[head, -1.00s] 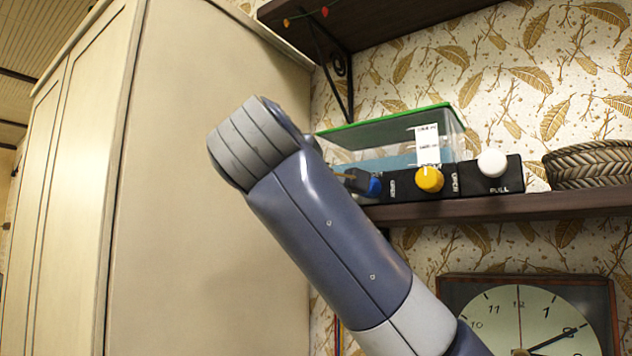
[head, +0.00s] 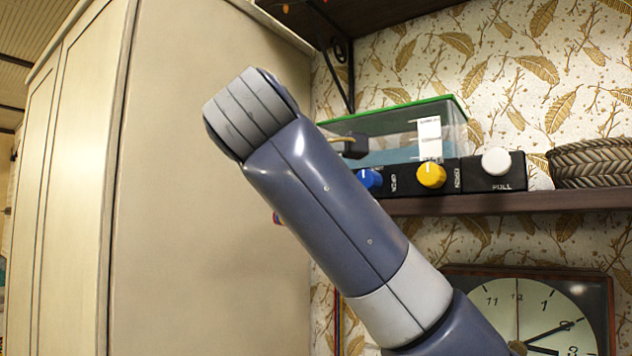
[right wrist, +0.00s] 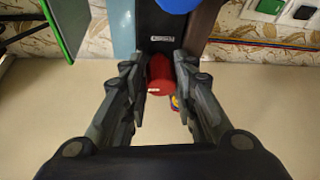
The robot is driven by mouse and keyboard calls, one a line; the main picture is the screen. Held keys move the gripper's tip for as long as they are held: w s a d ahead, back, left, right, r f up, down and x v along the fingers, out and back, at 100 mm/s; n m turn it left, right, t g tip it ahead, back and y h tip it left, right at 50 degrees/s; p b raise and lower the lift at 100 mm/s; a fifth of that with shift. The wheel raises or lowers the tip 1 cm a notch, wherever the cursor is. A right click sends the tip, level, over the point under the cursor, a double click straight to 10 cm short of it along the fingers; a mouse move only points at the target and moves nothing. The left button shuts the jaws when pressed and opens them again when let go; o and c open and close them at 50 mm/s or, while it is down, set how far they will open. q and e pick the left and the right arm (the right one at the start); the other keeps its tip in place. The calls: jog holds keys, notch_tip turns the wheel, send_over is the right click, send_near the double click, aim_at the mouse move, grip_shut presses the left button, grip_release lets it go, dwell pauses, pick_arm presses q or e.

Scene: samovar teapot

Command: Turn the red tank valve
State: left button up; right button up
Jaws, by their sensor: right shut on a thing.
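The red tank valve (right wrist: 160,75) is a round red knob at the end of a dark panel in the right wrist view. My right gripper (right wrist: 160,72) has one finger on each side of it and is shut on it. In the head view my right arm hides the red valve and most of this gripper. The tank (head: 390,150) is clear with a green lid and stands on the shelf. Its front panel carries a blue knob (head: 370,180), a yellow knob (head: 431,175) and a white knob (head: 496,161). My left gripper is in neither view.
A tall cream cabinet (head: 190,200) stands close on the left. The dark shelf (head: 540,201) holds the tank and a woven basket (head: 590,163). A clock (head: 530,315) hangs below it, and a second shelf (head: 380,20) is above.

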jog(key=o, duration=1.1)
jog(key=shift+c, duration=0.2)
jog(key=shift+s+a, duration=0.1)
jog(key=v, duration=0.7)
